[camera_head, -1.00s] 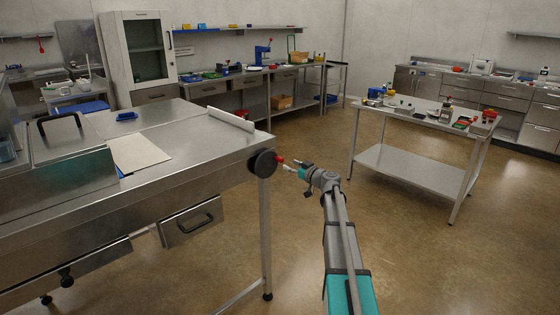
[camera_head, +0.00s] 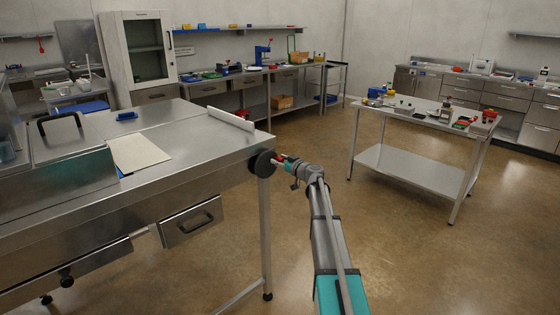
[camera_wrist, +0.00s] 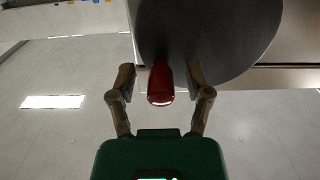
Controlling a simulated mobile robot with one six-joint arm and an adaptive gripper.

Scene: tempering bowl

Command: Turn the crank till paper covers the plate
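The crank is a dark round disc (camera_head: 262,163) at the right end of the steel table, with a red handle (camera_wrist: 161,84) sticking out from it. In the wrist view the disc (camera_wrist: 205,35) fills the top. My gripper (camera_wrist: 161,83) is open, with one finger on each side of the red handle and a gap showing on both sides. In the head view my gripper (camera_head: 283,160) is at the disc and partly hides the handle. A cream paper sheet (camera_head: 138,152) lies on the steel tabletop. I cannot tell which surface is the plate.
The steel table (camera_head: 190,150) carries a pale bar (camera_head: 230,120) and a blue block (camera_head: 127,116). A drawer (camera_head: 190,222) hangs below its front edge. A side table (camera_head: 430,118) with several small items stands right. Floor between them is clear.

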